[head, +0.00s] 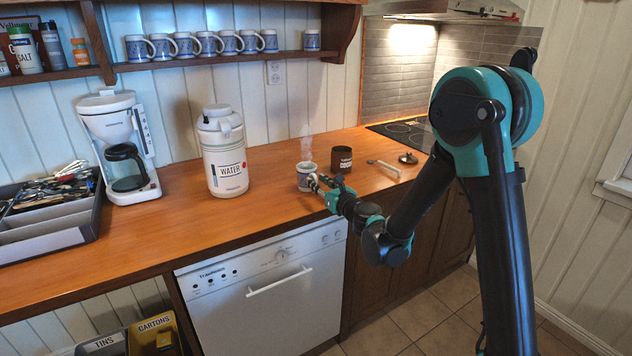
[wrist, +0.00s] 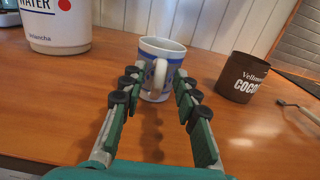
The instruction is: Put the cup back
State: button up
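A blue-and-white patterned cup (head: 306,176) stands upright on the wooden counter, with faint steam above it in the head view. In the wrist view the cup (wrist: 160,66) is straight ahead, its handle turned toward me. My gripper (head: 317,184) is at the near side of the cup. In the wrist view my gripper (wrist: 156,88) is open, with its fingers on either side of the handle. I cannot tell whether they touch the cup. On the shelf (head: 225,61) a row of similar cups (head: 206,43) stands, with a gap before the last cup (head: 312,40) on the right.
A white water container (head: 222,150) stands left of the cup. A brown cocoa tin (head: 341,159) stands right of it, with a spoon (head: 384,166) and a dark lid (head: 408,158) beyond. A coffee maker (head: 121,145) and utensil tray (head: 45,240) are farther left. The front counter is clear.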

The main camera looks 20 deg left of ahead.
jog(key=s+d+n+g+h, duration=0.1)
jog(key=s+d+n, duration=0.3)
jog(key=d, duration=0.3)
jog(key=s+d+n+g, duration=0.1)
jog(key=s+d+n, duration=0.4)
jog(key=d, duration=0.3)
jog(key=s+d+f+n+g+h, duration=0.2)
jog(key=s+d+f+n+h, duration=0.2)
jog(key=d, duration=0.7)
jog(key=s+d+f+n+g+h, duration=0.1)
jog(key=s+d+f+n+h, duration=0.3)
jog(key=s+d+n, duration=0.3)
jog(key=s+d+f+n+g+h, duration=0.2)
jog(key=s+d+f+n+h, duration=0.2)
jog(key=d, duration=1.1)
notch_tip(320, 180, down, 2)
jog(key=shift+s+f+n+g+h, duration=0.15)
jog(key=shift+s+n+g+h, duration=0.15)
jog(key=shift+s+n, duration=0.85)
